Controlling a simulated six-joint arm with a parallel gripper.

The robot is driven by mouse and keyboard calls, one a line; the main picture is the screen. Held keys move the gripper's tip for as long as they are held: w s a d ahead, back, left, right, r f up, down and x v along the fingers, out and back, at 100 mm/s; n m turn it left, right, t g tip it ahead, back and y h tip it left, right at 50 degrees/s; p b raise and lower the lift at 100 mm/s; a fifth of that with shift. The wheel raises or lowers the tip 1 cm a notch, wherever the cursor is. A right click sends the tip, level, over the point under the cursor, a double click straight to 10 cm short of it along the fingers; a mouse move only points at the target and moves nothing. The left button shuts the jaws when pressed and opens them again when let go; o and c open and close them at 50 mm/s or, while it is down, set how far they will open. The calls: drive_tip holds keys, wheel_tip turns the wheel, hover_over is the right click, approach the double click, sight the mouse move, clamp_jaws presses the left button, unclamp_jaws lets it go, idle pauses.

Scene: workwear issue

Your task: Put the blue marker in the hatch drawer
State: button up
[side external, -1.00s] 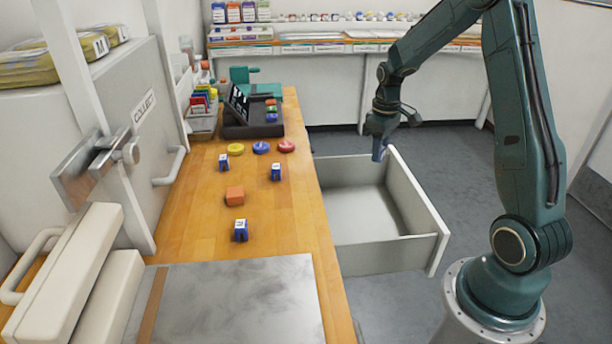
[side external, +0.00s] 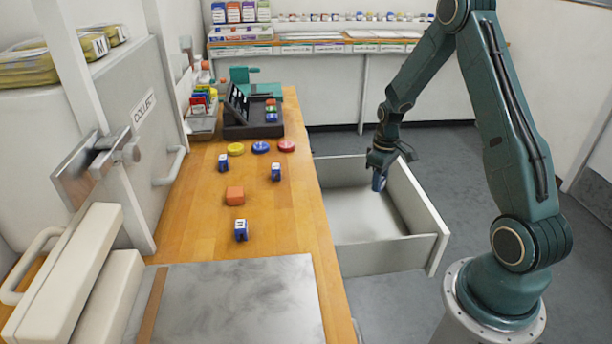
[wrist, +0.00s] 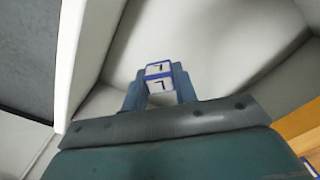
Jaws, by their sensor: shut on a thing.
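My gripper (side external: 379,182) is shut on a blue marker, a small block with white faces bearing a dark letter. In the wrist view the marker (wrist: 159,70) sits between the two blue fingertips, with the pale drawer floor behind it. The hatch drawer (side external: 418,203) is pulled out from the right side of the counter, open at the top, and looks empty. My gripper points down over the drawer's inside, toward its far end. I cannot tell the exact gap between the marker and the drawer floor.
A dark tray (side external: 250,130) stands farther back. The drawer's walls rise around my gripper.

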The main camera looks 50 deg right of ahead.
hover_over(373, 217)
wheel_tip(373, 217, down, 7)
idle(0.4)
drive_tip(key=shift+f, duration=1.85)
drive_tip(key=shift+f, duration=0.2)
drive_tip(key=o, duration=0.9)
drive_tip(key=shift+o, duration=0.2)
drive_tip(key=shift+r, duration=0.1)
wheel_tip(373, 217, up, 12)
drive_tip(key=shift+r, duration=0.1)
